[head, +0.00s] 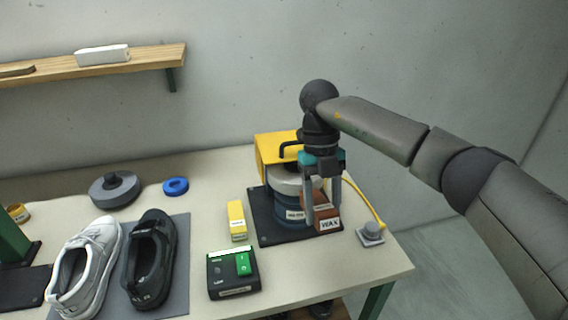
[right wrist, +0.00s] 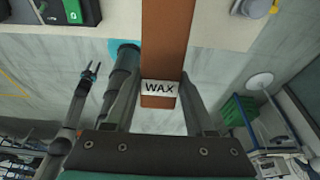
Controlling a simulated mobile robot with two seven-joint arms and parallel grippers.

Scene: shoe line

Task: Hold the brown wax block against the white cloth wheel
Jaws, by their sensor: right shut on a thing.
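My right gripper (head: 322,207) is shut on the brown wax block (head: 328,212), which has a white WAX label. It hangs at the right side of the yellow machine (head: 272,152). In the right wrist view the wax block (right wrist: 165,45) is a long brown bar between the fingers. The whitish wheel (head: 290,180) lies flat on a blue-grey drum, just left of and behind the fingers and partly hidden by them. The block is beside it; I cannot tell whether they touch. My left gripper is not in the head view.
The machine's dark base plate (head: 265,232) is on the table (head: 330,272). A white shoe (head: 85,265) and a black shoe (head: 150,260) stand left.

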